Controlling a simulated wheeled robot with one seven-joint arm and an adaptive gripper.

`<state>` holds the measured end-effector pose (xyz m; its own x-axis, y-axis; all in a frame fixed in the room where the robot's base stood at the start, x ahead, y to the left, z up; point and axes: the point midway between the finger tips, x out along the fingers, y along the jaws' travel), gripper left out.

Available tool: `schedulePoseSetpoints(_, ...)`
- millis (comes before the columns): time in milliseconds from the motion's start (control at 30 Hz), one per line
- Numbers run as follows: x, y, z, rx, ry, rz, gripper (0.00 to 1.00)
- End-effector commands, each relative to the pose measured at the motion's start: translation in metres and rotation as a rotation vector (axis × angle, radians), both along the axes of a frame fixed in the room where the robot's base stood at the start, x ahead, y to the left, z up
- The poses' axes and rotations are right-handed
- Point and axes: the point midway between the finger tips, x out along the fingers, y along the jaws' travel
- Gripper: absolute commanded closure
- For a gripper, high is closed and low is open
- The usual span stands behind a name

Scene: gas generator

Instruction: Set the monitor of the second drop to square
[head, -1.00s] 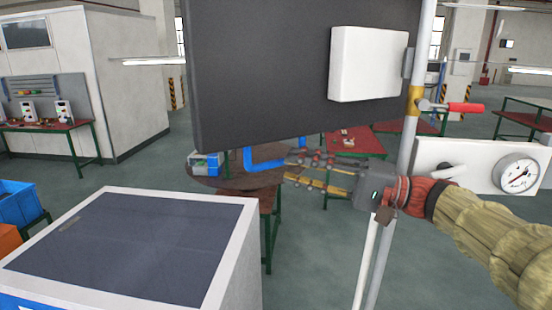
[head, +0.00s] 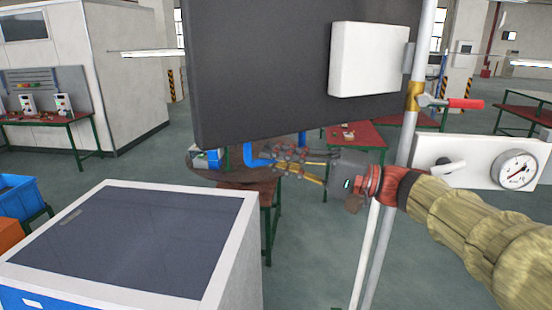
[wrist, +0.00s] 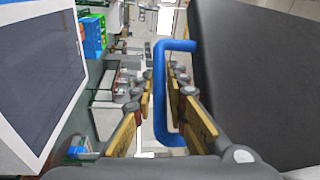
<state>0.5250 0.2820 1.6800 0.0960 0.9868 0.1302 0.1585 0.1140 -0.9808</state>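The monitor is a large dark panel (head: 270,80), seen tilted in the head view, with a white box (head: 368,60) on this face. A blue handle (head: 252,157) comes off its lower edge. It also shows in the wrist view (wrist: 159,95), with the dark panel (wrist: 250,80) to its right. My gripper (head: 285,160) is just below the monitor, at the handle. In the wrist view my gripper (wrist: 161,88) is open, with one finger on each side of the handle. Gaps show beside the handle; contact at the fingertips cannot be told.
A metal pole (head: 395,150) with a red-handled valve (head: 465,104) stands right of the monitor, near my arm. A white plate with a round gauge (head: 516,169) is at right. A white cabinet with a dark top (head: 130,240) stands at lower left. Red-topped tables (head: 368,135) stand behind.

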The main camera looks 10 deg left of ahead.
Motion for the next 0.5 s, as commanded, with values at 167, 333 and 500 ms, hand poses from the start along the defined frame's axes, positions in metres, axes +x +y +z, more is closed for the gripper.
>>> schedulePoseSetpoints(167, 0.0, -0.0001, -0.0001, 0.0, 0.0, 0.0, 0.98)
schedulePoseSetpoints(333, 0.0001, -0.0001, -0.0004, -0.001, 0.0, 0.0, 1.0)
schedulePoseSetpoints(500, 0.0001, -0.0001, -0.0006, -0.001, 0.001, 0.0, 1.0)
